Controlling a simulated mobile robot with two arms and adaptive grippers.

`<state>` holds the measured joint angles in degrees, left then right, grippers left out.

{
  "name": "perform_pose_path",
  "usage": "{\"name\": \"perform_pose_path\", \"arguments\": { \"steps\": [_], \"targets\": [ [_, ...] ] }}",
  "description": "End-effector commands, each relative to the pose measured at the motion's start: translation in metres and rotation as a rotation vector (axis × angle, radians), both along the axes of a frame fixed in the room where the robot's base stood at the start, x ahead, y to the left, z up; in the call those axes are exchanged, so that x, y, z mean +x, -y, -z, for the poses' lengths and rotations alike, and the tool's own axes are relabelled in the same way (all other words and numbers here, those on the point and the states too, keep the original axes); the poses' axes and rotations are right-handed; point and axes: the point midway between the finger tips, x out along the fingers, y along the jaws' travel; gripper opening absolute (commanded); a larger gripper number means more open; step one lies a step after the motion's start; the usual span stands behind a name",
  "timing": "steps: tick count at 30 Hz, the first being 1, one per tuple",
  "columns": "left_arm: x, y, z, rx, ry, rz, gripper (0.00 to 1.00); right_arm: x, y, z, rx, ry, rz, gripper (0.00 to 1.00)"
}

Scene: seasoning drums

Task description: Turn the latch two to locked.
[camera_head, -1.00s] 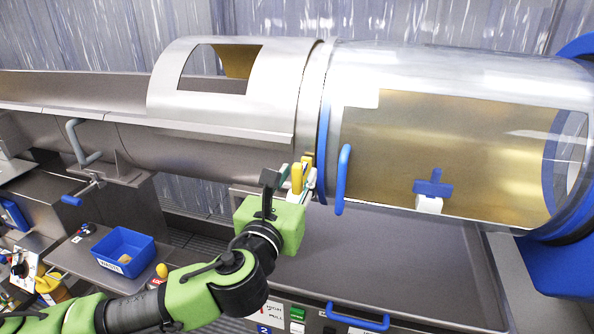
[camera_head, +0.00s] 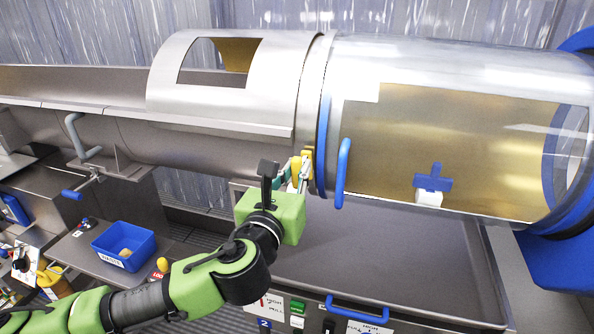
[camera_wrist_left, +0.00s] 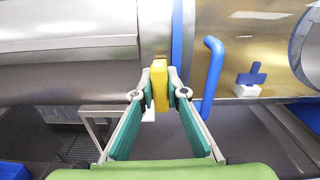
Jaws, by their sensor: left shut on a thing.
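A yellow latch handle (camera_head: 307,158) sits at the seam between the steel drum section and the clear drum section, below the middle. In the left wrist view the yellow handle (camera_wrist_left: 159,84) stands upright between the fingertips. My left gripper (camera_head: 299,172) is shut on it from the front. In the left wrist view my left gripper (camera_wrist_left: 160,92) has a finger on each side of it. The fingers hide part of the handle in the head view. I cannot read a number or a locked mark on it. My right gripper is not in view.
A blue vertical bar handle (camera_head: 342,173) is close to the right of the gripper. A blue T-shaped piece on a white block (camera_head: 429,198) is farther right. A blue bin (camera_head: 124,246) stands at the left. A wide metal tray (camera_head: 390,250) lies below the drum.

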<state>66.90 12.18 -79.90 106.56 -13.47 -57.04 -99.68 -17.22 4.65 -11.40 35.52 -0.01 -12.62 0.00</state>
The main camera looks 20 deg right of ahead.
Motion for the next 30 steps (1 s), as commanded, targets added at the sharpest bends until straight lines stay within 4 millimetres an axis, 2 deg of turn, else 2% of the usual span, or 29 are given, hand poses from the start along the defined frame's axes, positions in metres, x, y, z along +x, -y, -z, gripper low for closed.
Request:
{"name": "perform_pose_path", "arguments": {
  "steps": [8, 30],
  "targets": [
    [0.001, -0.001, 0.002, -0.160, -0.108, 0.000, 0.00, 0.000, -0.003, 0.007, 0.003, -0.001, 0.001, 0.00],
    [0.003, -0.004, 0.003, -0.742, -0.502, -0.001, 0.00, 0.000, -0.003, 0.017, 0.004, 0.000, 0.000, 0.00]
  ]
}}
